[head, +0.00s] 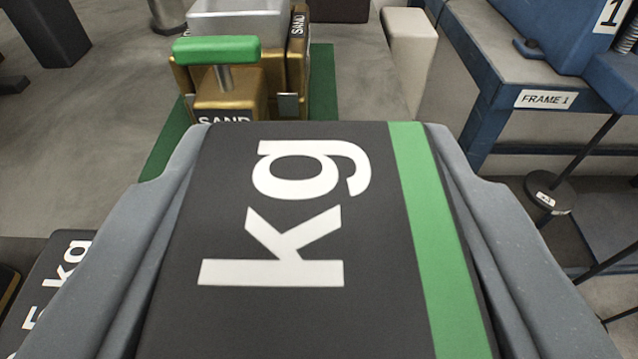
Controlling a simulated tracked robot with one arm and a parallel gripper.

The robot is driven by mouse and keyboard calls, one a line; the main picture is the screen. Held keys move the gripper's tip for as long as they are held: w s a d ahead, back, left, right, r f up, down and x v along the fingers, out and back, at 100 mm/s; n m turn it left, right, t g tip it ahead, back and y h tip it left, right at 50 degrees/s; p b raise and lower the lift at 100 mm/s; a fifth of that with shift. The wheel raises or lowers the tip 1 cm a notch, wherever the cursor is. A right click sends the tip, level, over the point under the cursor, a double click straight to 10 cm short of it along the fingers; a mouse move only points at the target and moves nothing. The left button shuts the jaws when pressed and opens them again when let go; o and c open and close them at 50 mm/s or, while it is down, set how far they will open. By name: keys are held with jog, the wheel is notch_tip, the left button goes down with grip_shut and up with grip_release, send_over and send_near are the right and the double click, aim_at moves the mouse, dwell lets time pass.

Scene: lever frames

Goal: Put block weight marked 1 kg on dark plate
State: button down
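A dark grey block weight (370,250) with white "kg" lettering and a green stripe fills the middle of the view. Its number is out of view, so I cannot read whether it is 1 kg. My gripper (315,150) has one grey finger against each side of this block and is shut on it. A small dark round plate (565,197) with a white label lies at the right, crossed by a thin rod, beyond the right finger. I cannot tell for certain that it is the task's dark plate.
Another dark block (60,275) with "5 kg" visible lies at the lower left. Ahead stands a gold sand container (230,100) with a green handle (217,49) on a green mat (322,90). A blue frame (485,95) labelled "FRAME 1" stands at the right, beside a pale post (409,45).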

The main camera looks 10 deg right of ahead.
aim_at(342, 261)
jog(key=shift+w+d, duration=0.35)
jog(key=shift+d, duration=0.1)
jog(key=shift+f, duration=1.7)
jog(key=c, duration=0.8)
grip_release()
jog(key=shift+f, duration=0.1)
jog(key=shift+s, duration=0.15)
jog(key=v, duration=1.2)
